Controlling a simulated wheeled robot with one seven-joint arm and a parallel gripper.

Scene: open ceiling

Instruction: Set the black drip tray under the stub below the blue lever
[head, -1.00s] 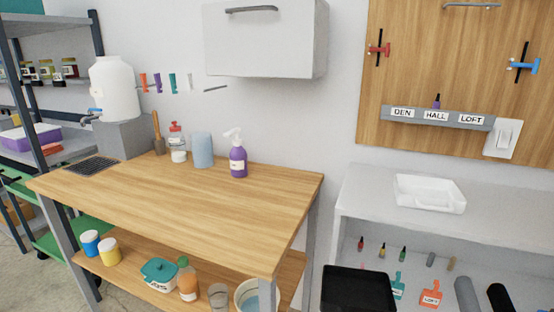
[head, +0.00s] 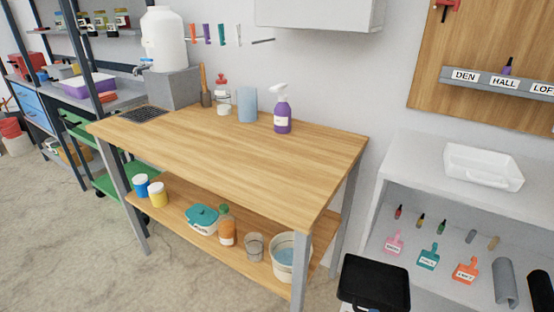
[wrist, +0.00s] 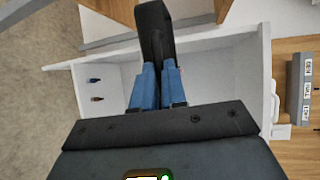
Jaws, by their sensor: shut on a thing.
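The black drip tray (head: 374,285) shows at the bottom of the head view, roughly level, in front of the white shelf unit. In the wrist view the tray (wrist: 153,28) is a dark slab seen edge-on. My gripper (wrist: 158,70) is shut on it, with blue fingers on either side of its near end. The wooden wall board (head: 480,55) is at the upper right of the head view, with part of a red lever (head: 447,5) at the top edge. The board's blue lever and the stub below it are out of view now.
The white shelf unit (head: 420,160) stands at right, bearing a white basin (head: 483,167). The wooden bench (head: 230,150) is at centre, with a purple spray bottle (head: 283,112). A white dispenser (head: 162,40) with a tap stands at back left. The floor at left front is clear.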

